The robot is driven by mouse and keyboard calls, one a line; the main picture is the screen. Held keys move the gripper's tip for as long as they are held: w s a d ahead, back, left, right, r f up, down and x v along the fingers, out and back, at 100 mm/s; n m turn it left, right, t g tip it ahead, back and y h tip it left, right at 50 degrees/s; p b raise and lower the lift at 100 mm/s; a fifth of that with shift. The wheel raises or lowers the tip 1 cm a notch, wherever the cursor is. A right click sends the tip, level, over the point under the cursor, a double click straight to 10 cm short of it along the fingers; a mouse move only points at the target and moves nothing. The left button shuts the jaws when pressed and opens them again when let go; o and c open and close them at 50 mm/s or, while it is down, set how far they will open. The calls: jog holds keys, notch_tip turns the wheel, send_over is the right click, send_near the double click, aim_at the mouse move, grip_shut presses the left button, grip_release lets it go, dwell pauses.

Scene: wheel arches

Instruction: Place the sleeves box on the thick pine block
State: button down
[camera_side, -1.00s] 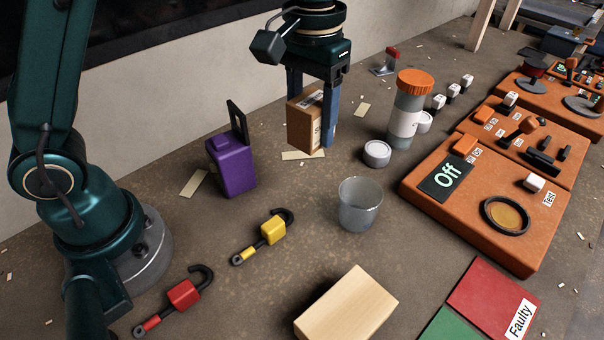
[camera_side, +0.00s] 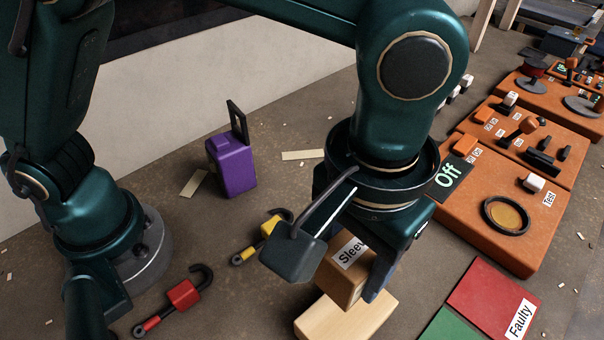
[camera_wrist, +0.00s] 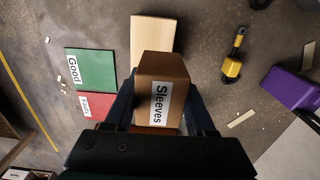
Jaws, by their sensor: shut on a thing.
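The sleeves box (camera_side: 343,268) is a brown carton with a white "Sleeves" label. It also shows in the wrist view (camera_wrist: 161,78). My gripper (camera_wrist: 162,105) is shut on it, with a finger on either side; in the side view my gripper (camera_side: 375,270) partly covers the box. The thick pine block (camera_side: 340,322) is pale wood and lies flat on the table. The box appears above the block's far part in the side view. In the wrist view the block (camera_wrist: 152,32) extends out beyond the box. Whether box and block touch, I cannot tell.
Red (camera_side: 490,295) and green (camera_side: 452,326) mats lie right of the block. An orange test panel (camera_side: 475,225) stands behind them.

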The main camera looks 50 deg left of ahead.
aim_at(348, 312)
jog(key=shift+s+d+f, duration=0.35)
jog(key=shift+d+f, duration=0.15)
jog(key=shift+d, duration=0.2)
jog(key=shift+f, duration=2)
jog(key=shift+f, duration=0.2)
jog(key=shift+c, duration=1.1)
grip_release()
jog(key=shift+r, duration=0.1)
